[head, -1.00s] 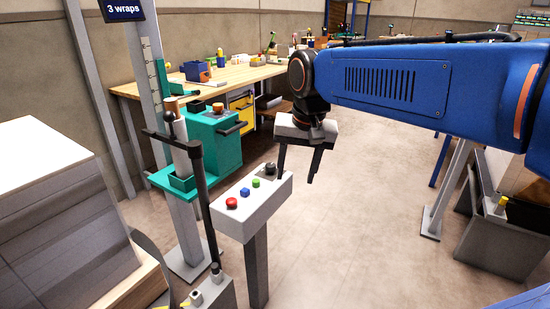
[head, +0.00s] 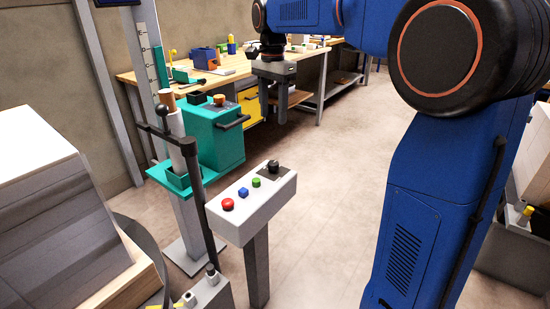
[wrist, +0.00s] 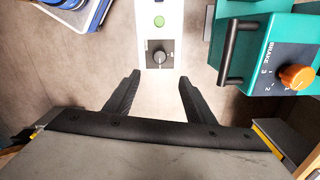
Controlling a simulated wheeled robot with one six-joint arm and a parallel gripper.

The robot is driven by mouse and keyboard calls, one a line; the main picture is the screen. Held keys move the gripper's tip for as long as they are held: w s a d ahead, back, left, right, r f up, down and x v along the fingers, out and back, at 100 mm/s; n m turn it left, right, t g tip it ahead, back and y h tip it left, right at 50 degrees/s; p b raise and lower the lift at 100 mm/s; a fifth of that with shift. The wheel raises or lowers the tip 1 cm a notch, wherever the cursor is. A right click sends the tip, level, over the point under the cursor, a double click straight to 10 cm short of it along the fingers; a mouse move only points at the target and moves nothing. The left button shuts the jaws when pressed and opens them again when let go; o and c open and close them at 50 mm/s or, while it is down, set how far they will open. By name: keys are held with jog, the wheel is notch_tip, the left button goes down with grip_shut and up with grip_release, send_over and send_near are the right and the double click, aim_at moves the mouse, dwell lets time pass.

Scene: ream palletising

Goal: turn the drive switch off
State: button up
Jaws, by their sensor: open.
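A pale grey control box (head: 240,222) stands on a post in the head view. On its top is a black rotary knob (head: 273,167) on a dark plate, at the far end of a row with green, blue and red buttons. I take this knob to be the drive switch; its labels are too small to read. My gripper (head: 273,113) is open and empty, pointing down beyond and above the box. In the wrist view the knob (wrist: 159,57) lies ahead of and between the open fingertips (wrist: 159,79), apart from them.
A workbench (head: 165,78) stands behind. Open floor (head: 330,180) lies right of the box.

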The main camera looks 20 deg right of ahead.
aim_at(273, 163)
notch_tip(273, 163, down, 17)
dwell(0.6)
jog(key=c, duration=1.1)
